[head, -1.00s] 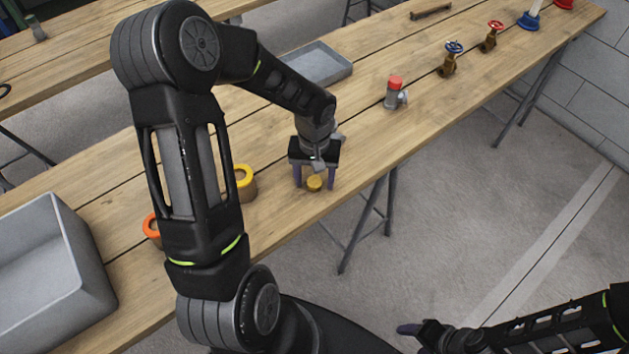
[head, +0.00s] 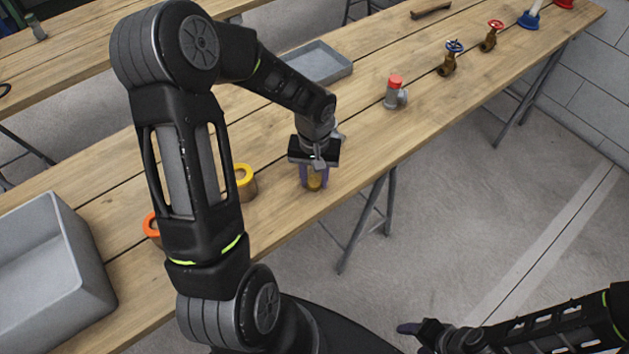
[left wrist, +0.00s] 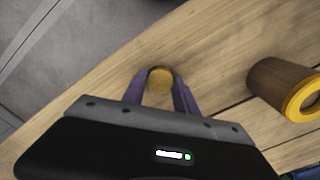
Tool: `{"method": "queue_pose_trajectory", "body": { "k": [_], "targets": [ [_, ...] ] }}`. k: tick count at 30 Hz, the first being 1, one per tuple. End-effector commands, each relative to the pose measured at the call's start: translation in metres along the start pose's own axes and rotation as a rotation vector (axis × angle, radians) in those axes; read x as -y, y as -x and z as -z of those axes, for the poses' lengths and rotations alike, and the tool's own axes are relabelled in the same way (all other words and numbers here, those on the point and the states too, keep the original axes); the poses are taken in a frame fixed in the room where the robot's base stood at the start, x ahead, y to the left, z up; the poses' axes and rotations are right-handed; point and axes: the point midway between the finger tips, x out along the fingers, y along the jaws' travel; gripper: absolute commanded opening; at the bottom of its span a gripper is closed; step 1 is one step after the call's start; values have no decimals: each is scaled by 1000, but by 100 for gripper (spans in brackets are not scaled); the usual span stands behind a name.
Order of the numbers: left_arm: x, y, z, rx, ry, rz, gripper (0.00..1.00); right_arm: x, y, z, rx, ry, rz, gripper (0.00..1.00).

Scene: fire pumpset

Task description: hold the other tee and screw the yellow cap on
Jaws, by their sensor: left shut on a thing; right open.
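The yellow cap (head: 314,183) is between the purple fingers of my left gripper (head: 314,178), low over the bench near its front edge. In the left wrist view the cap (left wrist: 160,79) is round and yellow, and the left gripper (left wrist: 160,88) is shut on it. I cannot tell whether it still touches the wood. A grey tee with a red cap (head: 395,94) stands upright on the bench, to the right of and beyond the left gripper. No other grey tee shows. My right gripper (head: 408,329) is open at the lower right, over the floor, away from the bench.
A brown piece with a yellow ring (head: 245,182) stands left of the left gripper; it also shows in the left wrist view (left wrist: 285,88). An orange-ringed piece (head: 151,228) is partly hidden by my arm. A grey tray (head: 318,62), brass valves (head: 447,66) and a grey bin (head: 50,270) are around.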

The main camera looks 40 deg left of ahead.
Motion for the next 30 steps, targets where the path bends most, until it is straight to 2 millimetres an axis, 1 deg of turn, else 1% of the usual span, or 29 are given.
{"method": "queue_pose_trajectory", "body": {
  "k": [1,6,14,17,20,23,30],
  "targets": [
    [0,0,0,0,0,0,13,0,0,0,0,0,0,60],
    [0,0,0,0,0,0,0,0,0,0,0,0,0,60],
    [0,0,0,0,0,0,0,0,0,0,0,0,0,60],
    [0,4,1,-2,1,0,0,0,-1,0,0,0,0,60],
    [0,14,1,-4,0,1,0,-1,-2,0,0,0,0,60],
    [0,28,1,-5,0,-1,0,-1,-3,0,-1,1,1,60],
    [0,74,1,-6,1,-1,0,-2,-8,1,-2,2,3,60]
  ]
}}
